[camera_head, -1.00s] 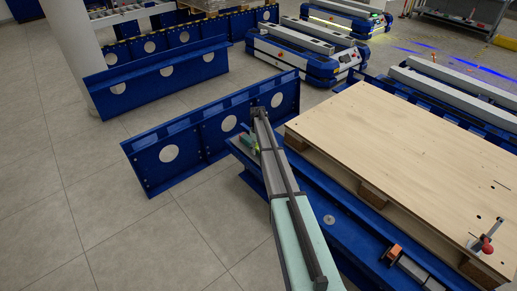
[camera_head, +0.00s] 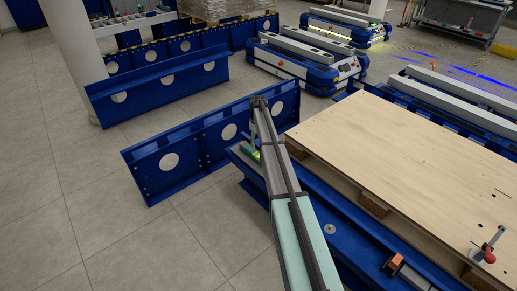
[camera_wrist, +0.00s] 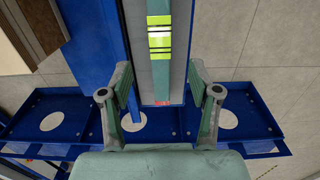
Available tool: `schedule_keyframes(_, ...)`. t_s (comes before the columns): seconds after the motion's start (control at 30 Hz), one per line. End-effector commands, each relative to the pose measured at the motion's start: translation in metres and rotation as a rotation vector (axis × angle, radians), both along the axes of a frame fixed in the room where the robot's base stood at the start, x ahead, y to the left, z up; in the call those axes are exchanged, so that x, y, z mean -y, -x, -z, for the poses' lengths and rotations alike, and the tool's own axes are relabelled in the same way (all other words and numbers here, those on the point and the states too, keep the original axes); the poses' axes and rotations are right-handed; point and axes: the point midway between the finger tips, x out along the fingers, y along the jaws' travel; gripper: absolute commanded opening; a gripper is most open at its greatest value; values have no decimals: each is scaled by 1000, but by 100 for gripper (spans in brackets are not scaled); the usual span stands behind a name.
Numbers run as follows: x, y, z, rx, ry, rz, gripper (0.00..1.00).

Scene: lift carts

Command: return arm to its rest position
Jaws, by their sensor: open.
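My gripper (camera_wrist: 160,90) is in the wrist view, with its two grey-green fingers spread wide apart. Nothing is between the fingertips. Beyond them runs a long grey beam with a teal bar carrying yellow-green bands (camera_wrist: 160,40); I cannot tell whether the fingers are near it or well above it. In the head view, my long grey and teal arm part reaches up from the bottom middle. The gripper cannot be made out clearly there.
A wooden board (camera_head: 430,160) lies on a blue frame at right, with a red-handled clamp (camera_head: 487,250) on it. A blue panel with round holes (camera_head: 215,140) stands beyond my arm. Blue-and-white carts (camera_head: 305,62) stand farther back. Left floor (camera_head: 100,220) is clear.

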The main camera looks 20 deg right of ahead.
Motion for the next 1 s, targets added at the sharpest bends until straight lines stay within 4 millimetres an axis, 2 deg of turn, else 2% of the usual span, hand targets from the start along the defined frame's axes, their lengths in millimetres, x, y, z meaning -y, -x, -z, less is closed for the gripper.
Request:
schedule_keyframes(0.2, 0, -1, -13, 1, 1, 0, 62)
schedule_keyframes(0.6, 0, -1, -13, 1, 0, 2, 62)
schedule_keyframes(0.77, 0, -2, -13, 17, 6, 71, 62)
schedule_keyframes(0.87, -8, 26, -9, 43, 10, 157, 62)
schedule_keyframes(1.0, -38, 88, 31, 23, 5, 245, 62)
